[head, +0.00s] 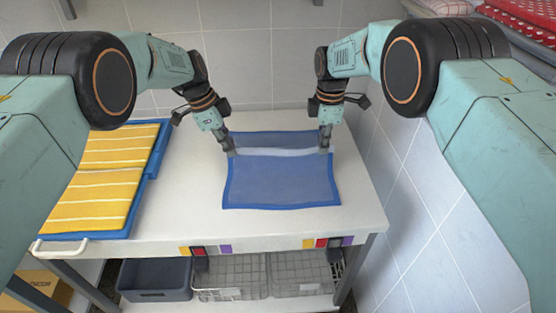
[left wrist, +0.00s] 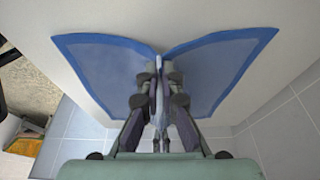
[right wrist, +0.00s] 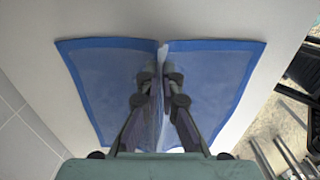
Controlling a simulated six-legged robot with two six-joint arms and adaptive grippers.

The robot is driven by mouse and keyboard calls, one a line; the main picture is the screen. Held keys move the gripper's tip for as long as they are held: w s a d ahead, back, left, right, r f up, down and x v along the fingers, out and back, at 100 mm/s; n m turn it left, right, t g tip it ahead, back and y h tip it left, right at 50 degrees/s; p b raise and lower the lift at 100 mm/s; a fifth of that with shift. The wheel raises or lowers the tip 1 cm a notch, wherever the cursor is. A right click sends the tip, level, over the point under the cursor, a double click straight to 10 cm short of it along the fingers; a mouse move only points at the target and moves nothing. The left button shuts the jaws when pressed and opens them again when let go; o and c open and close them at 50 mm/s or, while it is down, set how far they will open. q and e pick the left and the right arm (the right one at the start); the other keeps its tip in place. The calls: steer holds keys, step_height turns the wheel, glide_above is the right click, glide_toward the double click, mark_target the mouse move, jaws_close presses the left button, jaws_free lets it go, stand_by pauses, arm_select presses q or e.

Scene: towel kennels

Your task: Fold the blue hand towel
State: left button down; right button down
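The blue hand towel (head: 282,182) lies on the white table, with a darker blue border. A pale raised ridge crosses it, with a darker strip behind. My left gripper (head: 229,150) is shut on the left end of this ridge, and my right gripper (head: 325,147) is shut on the right end. In the left wrist view the towel (left wrist: 105,65) slopes away on both sides of a fold pinched between my fingers (left wrist: 159,80). The right wrist view shows the same, with the towel (right wrist: 100,75) pinched between my fingers (right wrist: 162,80).
A blue tray (head: 157,150) with yellow striped cloths (head: 100,170) stands left of the towel on the white table (head: 180,200). Tiled walls rise behind and right. Grey bins and wire baskets (head: 230,280) sit on a shelf below. The tabletop between tray and towel is clear.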

arm_select(q)
steer(key=shift+r, duration=0.1)
arm_select(e)
steer(key=shift+r, duration=0.1)
